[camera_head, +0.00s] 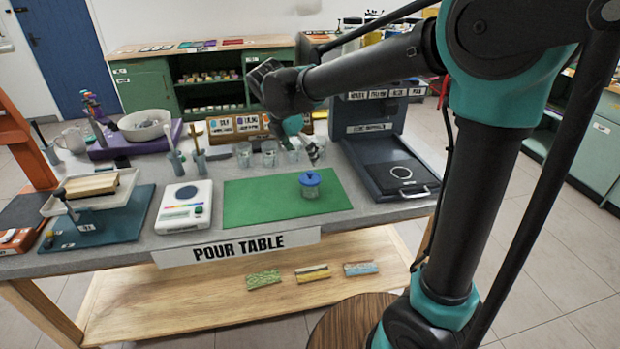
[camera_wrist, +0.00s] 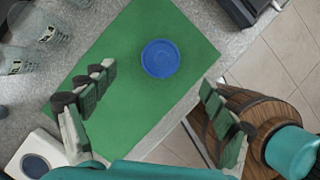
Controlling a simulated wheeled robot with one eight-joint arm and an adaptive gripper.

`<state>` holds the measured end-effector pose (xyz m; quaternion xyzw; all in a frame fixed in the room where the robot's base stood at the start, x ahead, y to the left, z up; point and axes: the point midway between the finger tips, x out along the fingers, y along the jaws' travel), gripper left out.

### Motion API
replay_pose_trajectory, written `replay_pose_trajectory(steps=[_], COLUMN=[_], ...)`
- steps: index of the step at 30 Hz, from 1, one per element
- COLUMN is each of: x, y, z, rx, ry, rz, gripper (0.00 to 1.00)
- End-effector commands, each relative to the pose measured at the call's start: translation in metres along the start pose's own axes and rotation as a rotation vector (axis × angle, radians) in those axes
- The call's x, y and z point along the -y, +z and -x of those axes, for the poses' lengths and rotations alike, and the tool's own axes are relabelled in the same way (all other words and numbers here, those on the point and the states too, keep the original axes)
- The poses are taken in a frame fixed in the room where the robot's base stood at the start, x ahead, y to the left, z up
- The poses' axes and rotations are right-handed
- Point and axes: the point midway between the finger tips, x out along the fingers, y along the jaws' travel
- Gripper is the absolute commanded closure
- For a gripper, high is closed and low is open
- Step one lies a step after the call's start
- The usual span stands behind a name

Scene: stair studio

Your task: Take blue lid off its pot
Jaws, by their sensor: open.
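The pot (camera_head: 310,191) is a small clear vessel standing upright on the green mat (camera_head: 256,203) near its right side. The blue lid (camera_head: 310,178) sits on top of it. In the wrist view the blue lid (camera_wrist: 160,58) is a round disc seen from above and hides the pot under it. My gripper (camera_head: 312,150) is above and behind the lid in the head view, apart from it. In the wrist view my gripper (camera_wrist: 150,100) is open and empty, with its fingers spread wide and the lid lying beyond them, between their lines.
Several clear beakers (camera_head: 268,152) stand behind the mat. A white scale (camera_head: 184,205) is left of the mat, and a dark machine (camera_head: 400,172) with a flat tray is to the right. The mat around the pot is clear.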

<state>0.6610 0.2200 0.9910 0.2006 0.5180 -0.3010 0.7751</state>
Motion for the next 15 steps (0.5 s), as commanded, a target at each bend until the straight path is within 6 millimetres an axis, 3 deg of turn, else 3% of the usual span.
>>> replay_pose_trajectory(steps=[3, 15], x=[0.000, 0.002], y=[0.000, -0.004], z=[-0.019, -0.054], rx=[0.000, 0.000], ry=[0.000, 0.001], rz=[-0.001, -0.002], gripper=[0.14, 0.14])
